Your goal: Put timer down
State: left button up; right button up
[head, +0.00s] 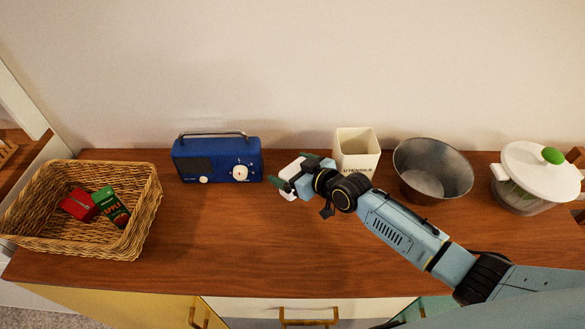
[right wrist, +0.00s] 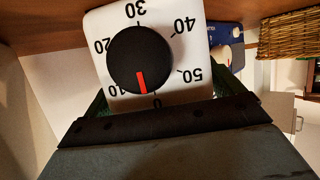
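The timer (right wrist: 187,75) is white and square with a black dial and a red mark, and its numbers look upside down in the right wrist view. In the head view it shows as a small white block (head: 290,171) between the radio and the utensil holder. My right gripper (head: 298,175) has its green fingers on both sides of the timer, shut on it. The timer is at or just above the wooden counter (head: 235,240); I cannot tell whether it touches. My left gripper is not in view.
A blue radio (head: 217,160) stands left of the timer. A wicker basket (head: 140,215) with red and green boxes is farther left. The counter's front middle is clear.

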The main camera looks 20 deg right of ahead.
jog(key=shift+r, duration=0.1)
jog(key=shift+s+r, duration=0.1)
jog(key=shift+r, duration=0.1)
jog(key=p+v, duration=0.2)
jog(key=v, duration=0.9)
jog(key=shift+s+d, duration=0.3)
